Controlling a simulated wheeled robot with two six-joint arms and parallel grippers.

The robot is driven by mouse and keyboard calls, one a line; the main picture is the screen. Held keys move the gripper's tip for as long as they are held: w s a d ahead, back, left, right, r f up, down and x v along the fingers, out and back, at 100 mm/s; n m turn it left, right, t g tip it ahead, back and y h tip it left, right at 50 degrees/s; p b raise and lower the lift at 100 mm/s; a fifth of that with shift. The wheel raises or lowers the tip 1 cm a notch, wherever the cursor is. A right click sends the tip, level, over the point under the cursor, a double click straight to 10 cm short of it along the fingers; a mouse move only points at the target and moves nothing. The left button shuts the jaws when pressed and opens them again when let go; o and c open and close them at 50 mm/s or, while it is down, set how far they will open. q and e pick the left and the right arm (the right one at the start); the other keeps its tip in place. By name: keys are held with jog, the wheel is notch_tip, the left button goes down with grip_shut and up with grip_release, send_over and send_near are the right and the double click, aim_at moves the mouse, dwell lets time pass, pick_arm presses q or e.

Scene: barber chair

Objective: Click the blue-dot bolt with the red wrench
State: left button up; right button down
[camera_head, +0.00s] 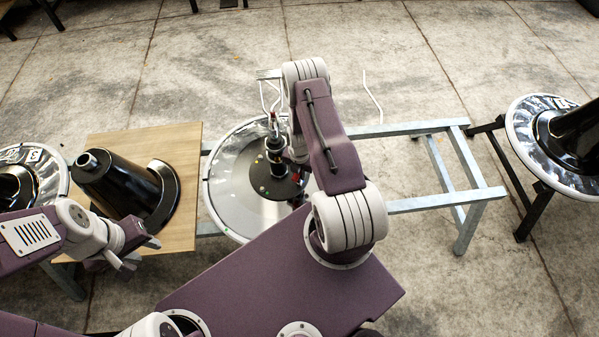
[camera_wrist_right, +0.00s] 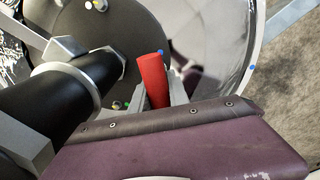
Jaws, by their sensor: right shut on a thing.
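The red wrench (camera_wrist_right: 152,80) is between the fingers of my right gripper (camera_wrist_right: 160,97) in the right wrist view, and the gripper is shut on it. A blue dot (camera_wrist_right: 161,52) shows just beyond the wrench's red end, on the dark round base plate (camera_wrist_right: 120,30). I cannot tell whether the wrench touches the bolt there; its working end is not clear. In the head view my right arm partly covers the dark base plate (camera_head: 257,180). My left gripper (camera_head: 140,252) looks open and empty, near the black cone's lower end.
A black post (camera_head: 275,152) rises from the plate, close to my right gripper. The plate lies on a large silver disc (camera_head: 226,195) on a metal frame (camera_head: 440,198). A black cone (camera_head: 115,185) lies on a wooden board (camera_head: 185,140). Another disc stands at right (camera_head: 525,125).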

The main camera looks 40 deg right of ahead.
jog(key=m, duration=0.4)
jog(key=shift+m, duration=0.3)
jog(key=m, duration=0.2)
jog(key=shift+m, duration=0.4)
jog(key=shift+r+n+p, duration=0.2)
jog(key=shift+n+p, duration=0.15)
jog(key=shift+n, duration=0.15)
jog(key=shift+n+p, duration=0.3)
jog(key=shift+n, duration=0.5)
jog(key=shift+f+n, duration=0.2)
jog(key=shift+n, duration=0.3)
notch_tip(320, 180, up, 5)
jog(key=p, duration=0.4)
jog(key=shift+r, duration=0.1)
